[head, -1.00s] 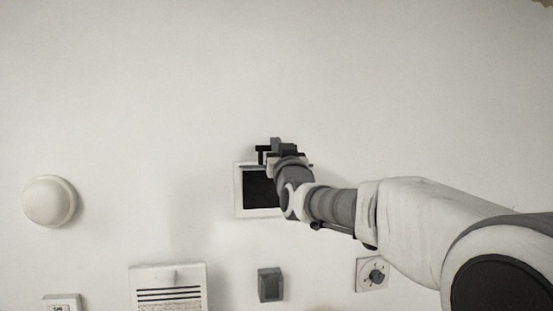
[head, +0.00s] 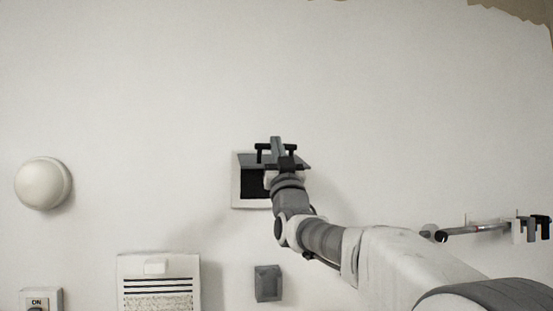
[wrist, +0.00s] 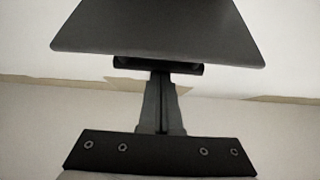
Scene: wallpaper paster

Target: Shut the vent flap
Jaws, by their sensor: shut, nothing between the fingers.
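The vent on the wall has a white square frame (head: 236,185) around a dark opening (head: 252,184). Its grey flap (head: 250,160) stands open, sticking out from the top of the frame, with a black handle (head: 262,147) above it. In the wrist view the flap (wrist: 160,30) fills the top, with the black handle bar (wrist: 158,66) along its near edge. My gripper (head: 277,145) is shut and empty at the flap. In the wrist view its closed fingers (wrist: 160,95) reach up to the handle bar; I cannot tell if they touch. My wrist hides the right part of the opening.
A white dome (head: 42,184) is on the wall at left. Below are a slotted white panel (head: 158,285), an ON switch (head: 40,300) and a small grey box (head: 267,283). A rail with hooks (head: 490,228) is at right. The wall above the vent is bare.

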